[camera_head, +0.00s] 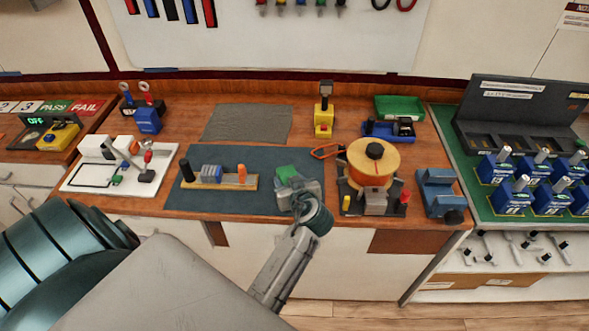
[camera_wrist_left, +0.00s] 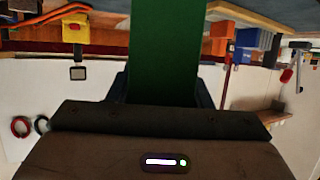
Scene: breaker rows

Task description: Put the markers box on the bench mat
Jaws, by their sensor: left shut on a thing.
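A green box (camera_head: 286,171), which I take to be the markers box, shows just beyond my left gripper (camera_head: 292,184) in the head view. The gripper is shut on it and hides part of it. In the left wrist view the green box (camera_wrist_left: 165,50) fills the space between the fingers. No label on it can be read. The dark blue-grey bench mat (camera_head: 262,203) lies flat on the wooden bench. The box appears over the mat's right part; I cannot tell whether it touches the mat. My right gripper is not in view.
A wooden block with several pieces (camera_head: 222,181) sits on the mat's left part. An orange spool (camera_head: 373,165) on a dark stand is close right of the mat. A white board (camera_head: 125,180) lies to the left. A grey-brown cloth (camera_head: 247,123) lies behind.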

